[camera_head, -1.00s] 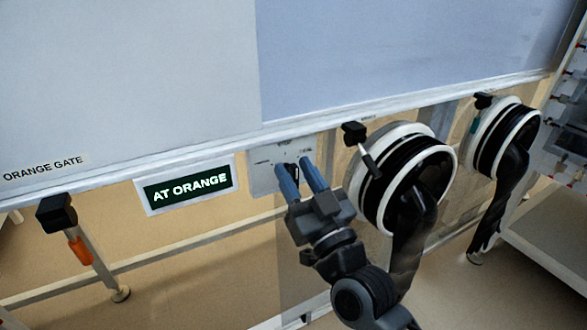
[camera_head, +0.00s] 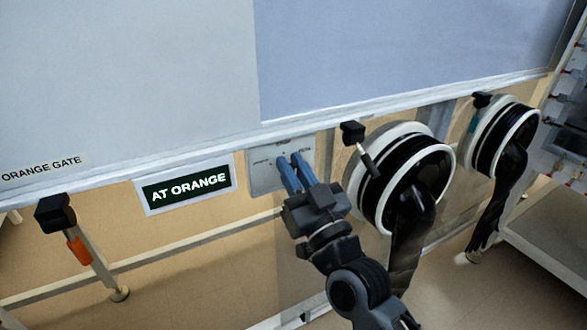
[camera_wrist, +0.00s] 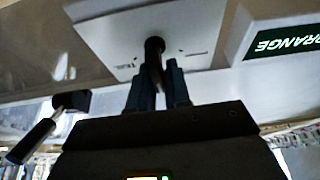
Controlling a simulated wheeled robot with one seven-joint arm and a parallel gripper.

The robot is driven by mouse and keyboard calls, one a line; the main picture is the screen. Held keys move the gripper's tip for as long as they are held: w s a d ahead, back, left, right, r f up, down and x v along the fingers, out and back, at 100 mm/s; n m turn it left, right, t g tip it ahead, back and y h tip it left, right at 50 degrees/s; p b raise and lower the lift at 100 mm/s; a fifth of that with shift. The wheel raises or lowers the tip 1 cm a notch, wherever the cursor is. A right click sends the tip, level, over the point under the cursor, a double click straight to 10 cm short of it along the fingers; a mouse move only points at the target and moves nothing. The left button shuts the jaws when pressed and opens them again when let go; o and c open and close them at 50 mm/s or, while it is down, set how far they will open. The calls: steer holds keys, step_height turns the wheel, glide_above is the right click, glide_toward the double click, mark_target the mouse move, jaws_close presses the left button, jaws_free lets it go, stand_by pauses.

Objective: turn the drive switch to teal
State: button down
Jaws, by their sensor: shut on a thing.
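The drive switch is a black knob (camera_wrist: 153,50) on a pale plate (camera_head: 262,182) under the bench edge. The plate also shows in the wrist view (camera_wrist: 115,40), with small lettering at its sides that is too small to read surely. My gripper (camera_head: 289,160) reaches up to the plate from below, its blue fingers close together at the knob. In the wrist view the fingers (camera_wrist: 157,75) are shut on the knob. The fingers hide most of the knob in the head view. A dark sign (camera_head: 186,189) left of the plate reads "AT ORANGE".
Two black glove ports with white rings, a near one (camera_head: 385,190) and a far one (camera_head: 490,145), lie to the right. A black-topped handle with an orange band (camera_head: 77,250) hangs at left. A label (camera_head: 42,168) reads "ORANGE GATE". The floor below the sign is clear.

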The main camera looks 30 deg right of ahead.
steer(key=shift+r+m+p, duration=0.2)
steer(key=shift+m+p, duration=0.3)
steer(key=shift+p, duration=0.65)
steer(key=shift+d+m+h+p, duration=0.1)
steer(key=shift+m+h+p, duration=0.25)
steer(key=shift+p, duration=0.25)
steer(key=m+h+p, duration=0.1)
steer(key=p, duration=0.1)
steer(key=shift+d+r+m+p, duration=0.1)
steer(key=shift+m+p, duration=0.15)
steer(key=shift+p, duration=0.05)
steer(key=m+h+p, duration=0.1)
steer(key=m+p, duration=0.1)
steer(key=m+h+p, duration=0.1)
steer(key=p, duration=0.1)
steer(key=shift+d+f+m+g, duration=0.15)
steer(key=shift+f+m+g, duration=0.05)
steer(key=shift+m+g, duration=0.2)
steer(key=shift+f+m+h+p, duration=0.15)
steer(key=shift+m+h+p, duration=0.1)
steer(key=shift+m+p, duration=0.55)
steer(key=shift+d+f, duration=0.1)
steer(key=c, duration=1.2)
jaws_free()
steer(key=shift+o, duration=0.2)
